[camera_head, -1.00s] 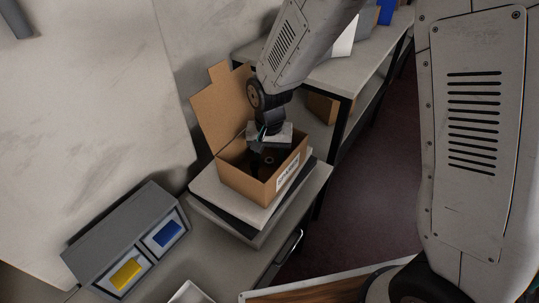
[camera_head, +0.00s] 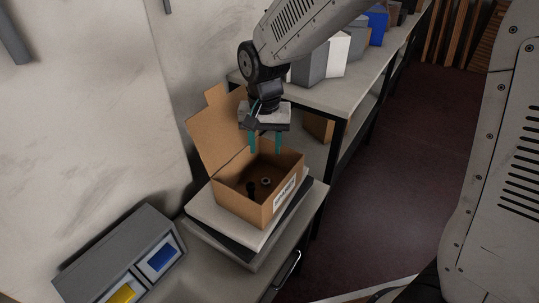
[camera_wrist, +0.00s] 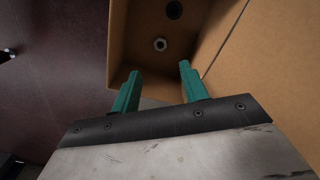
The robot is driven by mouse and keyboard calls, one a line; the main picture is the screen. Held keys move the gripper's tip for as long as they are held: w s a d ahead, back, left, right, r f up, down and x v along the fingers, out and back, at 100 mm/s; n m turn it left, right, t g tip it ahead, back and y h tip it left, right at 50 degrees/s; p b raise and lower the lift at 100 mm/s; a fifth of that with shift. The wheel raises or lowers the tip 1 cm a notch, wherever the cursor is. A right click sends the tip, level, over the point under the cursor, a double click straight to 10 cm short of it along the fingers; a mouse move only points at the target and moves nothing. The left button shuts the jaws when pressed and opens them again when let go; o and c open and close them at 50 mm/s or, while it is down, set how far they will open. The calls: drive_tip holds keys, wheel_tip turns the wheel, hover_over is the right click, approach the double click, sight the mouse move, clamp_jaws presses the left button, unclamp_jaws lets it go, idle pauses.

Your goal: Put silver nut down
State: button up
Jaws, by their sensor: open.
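An open cardboard box (camera_head: 238,205) with raised flaps stands in the head view. The silver nut (camera_head: 266,181) lies on the floor inside it, and it also shows in the wrist view (camera_wrist: 160,44). A dark round part (camera_head: 251,187) is beside the nut in the box; the wrist view shows it too (camera_wrist: 174,10). My gripper (camera_head: 265,150) has two green fingers and is open and empty above the box, apart from the nut. The wrist view shows both fingertips (camera_wrist: 159,70) spread with nothing between them.
The box stands on a pale flat slab (camera_head: 216,222) on a grey table. A grey device with a blue and a yellow panel (camera_head: 118,256) is at lower left. A shelf (camera_head: 345,88) with several boxes stands behind. The box's raised flap (camera_head: 215,135) is close to my gripper's left.

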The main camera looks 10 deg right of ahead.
drive_tip(key=s+d+r+n, duration=0.1)
drive_tip(key=s+d+r, duration=0.9)
drive_tip(key=s+d+r+n, duration=0.1)
drive_tip(key=s+d, duration=0.2)
drive_tip(key=s, duration=0.4)
drive_tip(key=s+d+r+n+t, duration=0.1)
drive_tip(key=s+d, duration=0.3)
drive_tip(key=s, duration=0.3)
drive_tip(key=shift+s, duration=0.2)
